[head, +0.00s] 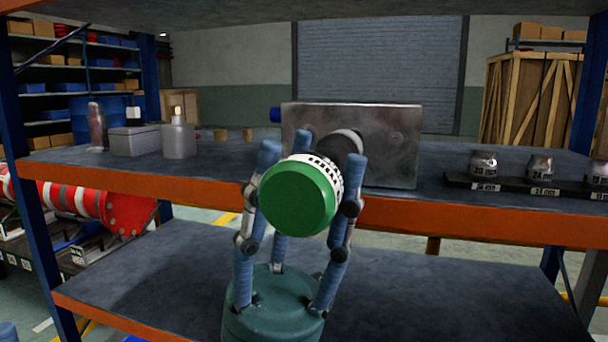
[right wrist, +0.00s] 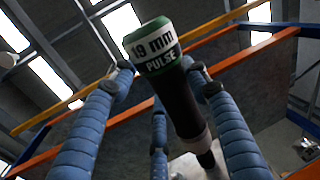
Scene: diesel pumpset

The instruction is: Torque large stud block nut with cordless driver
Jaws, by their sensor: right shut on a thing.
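The cordless driver, with a green end cap (head: 298,198) and a white printed band, is held in my right gripper (head: 301,172), whose three blue fingers close around it. In the right wrist view the driver (right wrist: 180,95) shows its "19 mm PULSE" label and dark body between the fingers. The grey metal stud block (head: 385,150) stands on the upper shelf behind the driver. The driver's dark nose points at the block's front face; the nut is hidden, and I cannot tell whether they touch. Only what looks like a blue fingertip of my left gripper (head: 7,333) shows at the lower left corner.
A dark rack (head: 520,188) with labelled sockets lies on the shelf at right. A grey box (head: 135,140) and bottles stand at left. The orange beam (head: 450,219) edges the shelf in front. A lower shelf (head: 430,290) is clear at right.

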